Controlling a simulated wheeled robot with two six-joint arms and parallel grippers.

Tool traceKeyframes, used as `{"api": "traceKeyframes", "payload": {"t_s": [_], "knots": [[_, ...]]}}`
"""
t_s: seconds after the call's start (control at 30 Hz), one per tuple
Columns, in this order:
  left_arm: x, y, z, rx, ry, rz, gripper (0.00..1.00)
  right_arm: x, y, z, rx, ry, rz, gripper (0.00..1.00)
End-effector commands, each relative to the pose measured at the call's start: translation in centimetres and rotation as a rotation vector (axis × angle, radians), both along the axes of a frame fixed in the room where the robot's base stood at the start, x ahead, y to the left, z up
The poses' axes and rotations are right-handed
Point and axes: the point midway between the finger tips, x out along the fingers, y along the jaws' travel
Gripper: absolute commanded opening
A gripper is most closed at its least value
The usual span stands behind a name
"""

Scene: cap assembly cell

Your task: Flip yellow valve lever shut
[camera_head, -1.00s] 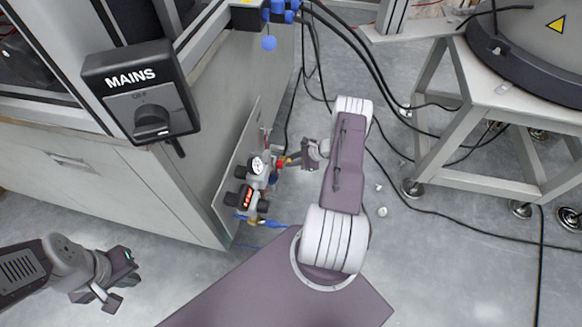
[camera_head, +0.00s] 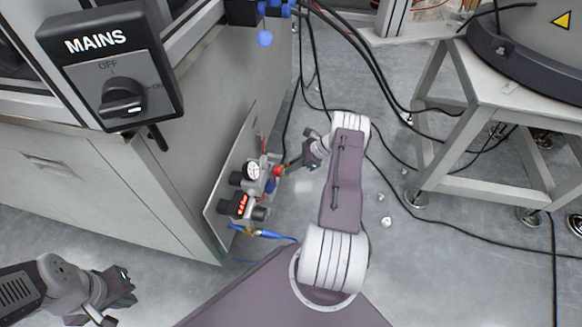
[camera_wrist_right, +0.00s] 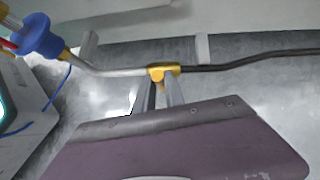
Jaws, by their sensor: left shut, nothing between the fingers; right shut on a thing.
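The valve assembly (camera_head: 253,187), with a round gauge, a red-lit display and red and blue parts, is on an upright panel beside the cabinet. My right gripper (camera_head: 288,166) reaches its right side. In the right wrist view, the right gripper (camera_wrist_right: 159,84) is shut on a small yellow piece, which I take as the valve lever (camera_wrist_right: 163,71). A grey rod and a dark length extend from either side of it. The fingers hide part of the piece, and its angle on the valve is hard to tell. My left gripper (camera_head: 118,305) is shut and empty at lower left.
A MAINS switch box (camera_head: 145,65) stands at upper left on the grey cabinet (camera_head: 110,190). Black cables (camera_head: 330,110) cross the floor behind my right arm. A metal stand (camera_head: 455,180) is at right. Floor (camera_head: 440,270) at lower right is mostly clear.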

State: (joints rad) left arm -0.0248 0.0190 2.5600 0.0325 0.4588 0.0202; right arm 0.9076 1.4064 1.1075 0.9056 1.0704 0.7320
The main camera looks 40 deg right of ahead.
Motion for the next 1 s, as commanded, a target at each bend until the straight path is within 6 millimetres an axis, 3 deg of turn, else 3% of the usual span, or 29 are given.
{"api": "traceKeyframes", "payload": {"t_s": [0.13, 0.17, 0.2, 0.23, 0.53, 0.8, 1.0], "knots": [[0.0, 0.0, 0.0, 0.0, 0.0, 0.0, 0.0, 0.2, 0.1, 0.1, 0.003, -0.004, -0.002, 0.0], [0.0, 0.0, 0.0, 0.0, 0.0, 0.0, 0.0, 0.2, 0.1, 0.1, 0.003, -0.004, -0.002, 0.23], [0.0, 0.0, 0.0, 0.0, 0.0, 0.0, 0.0, 0.2, 0.1, 0.1, 0.003, -0.004, -0.001, 0.34], [0.0, 0.0, 0.0, 0.0, 0.0, 0.0, 0.0, 0.2, 0.1, 0.1, 0.003, -0.004, -0.001, 0.36], [0.0, 0.0, 0.3, 0.0, 0.0, 0.0, 0.0, 0.0, -0.1, 0.3, 0.002, -0.002, -0.002, 0.36], [0.0, 0.0, 4.3, 0.0, 0.0, 0.0, 0.0, -2.3, -3.0, 4.7, 0.0, -0.005, -0.004, 0.36], [0.0, 0.0, 5.6, 0.0, 0.0, 0.0, 0.0, -3.6, -4.6, 6.4, 0.001, -0.003, -0.001, 0.36]]}}
